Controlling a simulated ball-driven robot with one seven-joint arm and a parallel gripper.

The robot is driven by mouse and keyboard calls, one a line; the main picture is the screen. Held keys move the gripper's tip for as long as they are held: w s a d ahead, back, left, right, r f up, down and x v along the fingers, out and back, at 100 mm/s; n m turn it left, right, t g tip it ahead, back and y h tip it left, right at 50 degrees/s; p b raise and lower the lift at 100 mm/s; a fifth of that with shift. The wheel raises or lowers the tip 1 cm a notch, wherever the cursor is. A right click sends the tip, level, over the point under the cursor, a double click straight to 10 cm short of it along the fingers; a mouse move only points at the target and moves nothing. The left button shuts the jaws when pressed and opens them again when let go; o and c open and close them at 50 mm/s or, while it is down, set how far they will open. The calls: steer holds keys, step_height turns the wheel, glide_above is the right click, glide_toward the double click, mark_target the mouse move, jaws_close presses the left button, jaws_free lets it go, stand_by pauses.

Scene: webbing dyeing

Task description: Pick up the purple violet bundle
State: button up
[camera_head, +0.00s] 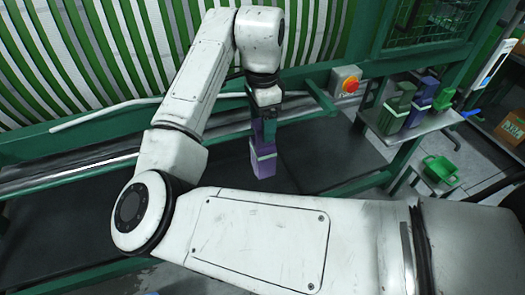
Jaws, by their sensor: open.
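The purple violet bundle (263,163) is a tall block with a pale band around it. It stands upright on the dark belt surface, near the middle of the head view. My gripper (264,124) points down directly over the bundle, with its fingers at the bundle's upper part. The gripper is open. The fingers partly hide the top of the bundle, and I cannot tell whether they touch it.
A side table (432,124) at the right holds green bundles (397,108) and a blue bundle (423,98). A red emergency button (350,85) sits on the machine frame behind. The dark belt (325,155) is clear right of the bundle.

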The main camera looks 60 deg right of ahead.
steer(key=shift+f, duration=0.65)
steer(key=shift+c, duration=0.4)
jaws_close()
